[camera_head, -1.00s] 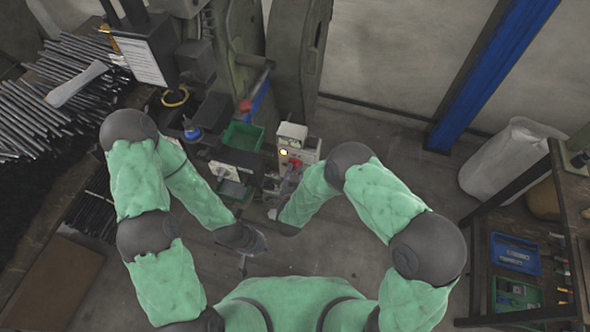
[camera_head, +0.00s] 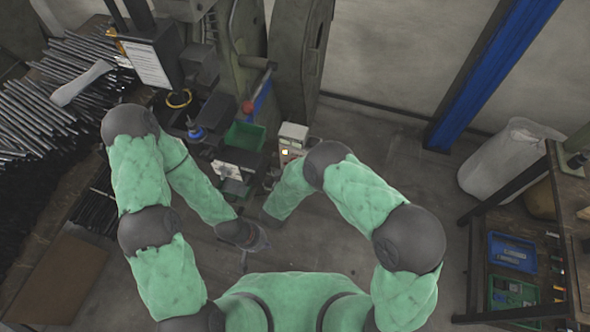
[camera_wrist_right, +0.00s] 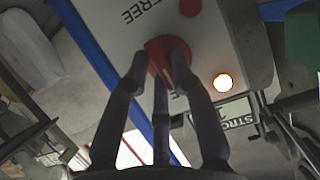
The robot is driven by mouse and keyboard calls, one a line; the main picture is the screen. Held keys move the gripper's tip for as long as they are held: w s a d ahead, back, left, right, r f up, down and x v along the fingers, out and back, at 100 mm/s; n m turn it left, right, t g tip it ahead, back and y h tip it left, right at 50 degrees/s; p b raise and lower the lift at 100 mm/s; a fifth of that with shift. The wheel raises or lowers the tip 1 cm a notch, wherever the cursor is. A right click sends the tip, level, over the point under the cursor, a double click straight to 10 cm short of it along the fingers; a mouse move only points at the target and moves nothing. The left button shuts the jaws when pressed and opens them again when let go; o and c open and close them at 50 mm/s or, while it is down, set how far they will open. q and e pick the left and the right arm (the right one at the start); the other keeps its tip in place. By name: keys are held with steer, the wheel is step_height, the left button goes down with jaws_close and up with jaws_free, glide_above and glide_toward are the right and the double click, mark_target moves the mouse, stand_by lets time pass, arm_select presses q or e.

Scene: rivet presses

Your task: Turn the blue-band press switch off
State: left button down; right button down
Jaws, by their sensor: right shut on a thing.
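A round lamp (camera_wrist_right: 223,83) beside the knob is lit. In the head view the control box (camera_head: 293,131) stands by the press, its lamp glowing, partly hidden by my right arm. My right gripper is hidden there behind that arm. My left gripper (camera_head: 250,244) hangs empty-looking in front of the bench; its finger opening is unclear.
The dark press body (camera_head: 297,55) stands behind the control box. A green bin (camera_head: 245,136) is left of the box. Metal rods (camera_head: 35,120) lie at far left. A shelf with a blue tray (camera_head: 513,254) stands at right. Floor between box and shelf is clear.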

stand_by(0.3)
steer(key=c, duration=1)
jaws_free()
steer(key=shift+c, duration=0.2)
step_height(320, 180, up, 10)
